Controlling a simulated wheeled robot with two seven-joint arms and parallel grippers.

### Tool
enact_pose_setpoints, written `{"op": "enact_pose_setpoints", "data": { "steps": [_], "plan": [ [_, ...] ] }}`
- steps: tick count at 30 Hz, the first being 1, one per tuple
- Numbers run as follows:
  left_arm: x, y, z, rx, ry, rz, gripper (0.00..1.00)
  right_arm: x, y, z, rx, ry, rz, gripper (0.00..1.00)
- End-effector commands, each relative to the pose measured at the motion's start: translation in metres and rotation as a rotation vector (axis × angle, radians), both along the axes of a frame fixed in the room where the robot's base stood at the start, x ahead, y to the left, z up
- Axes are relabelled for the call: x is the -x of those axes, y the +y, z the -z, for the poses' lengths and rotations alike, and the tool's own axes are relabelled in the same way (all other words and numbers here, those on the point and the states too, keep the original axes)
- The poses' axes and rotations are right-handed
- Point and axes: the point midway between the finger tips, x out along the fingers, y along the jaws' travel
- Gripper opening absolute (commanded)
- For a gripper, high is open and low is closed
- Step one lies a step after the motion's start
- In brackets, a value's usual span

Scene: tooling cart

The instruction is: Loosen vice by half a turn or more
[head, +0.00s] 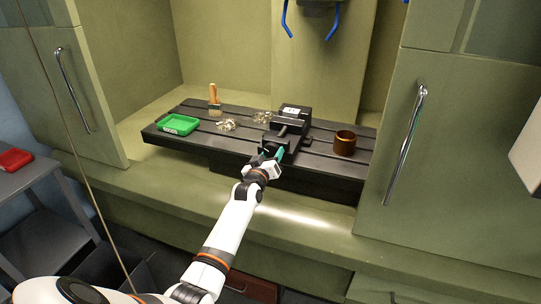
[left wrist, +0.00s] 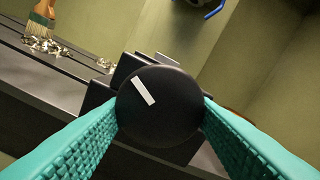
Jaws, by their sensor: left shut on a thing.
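The black vice (head: 292,120) stands on the slotted dark machine table, right of its middle. Its round black knob (left wrist: 158,106), with a white line mark, faces the left wrist camera. The mark is tilted, its upper end toward the left. My left gripper (head: 275,153) reaches the front of the vice, and its teal fingers sit on both sides of the knob, shut on it. In the head view the gripper mostly hides the knob. My right gripper is not in view.
On the machine table (head: 190,146) are a green tray (head: 180,124), a brush (head: 214,99), metal shavings (head: 227,125) and a brown cup (head: 344,143). Green cabinet doors with handles flank the opening. A red box (head: 14,159) sits on a grey cart at left.

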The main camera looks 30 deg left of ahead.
Motion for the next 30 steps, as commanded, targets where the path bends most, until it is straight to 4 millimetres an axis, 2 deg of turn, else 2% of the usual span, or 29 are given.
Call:
{"op": "enact_pose_setpoints", "data": {
  "steps": [30],
  "plan": [
    [-0.0007,-0.0038,-0.003,0.945,-0.223,0.0,0.29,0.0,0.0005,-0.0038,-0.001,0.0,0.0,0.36]
  ]
}}
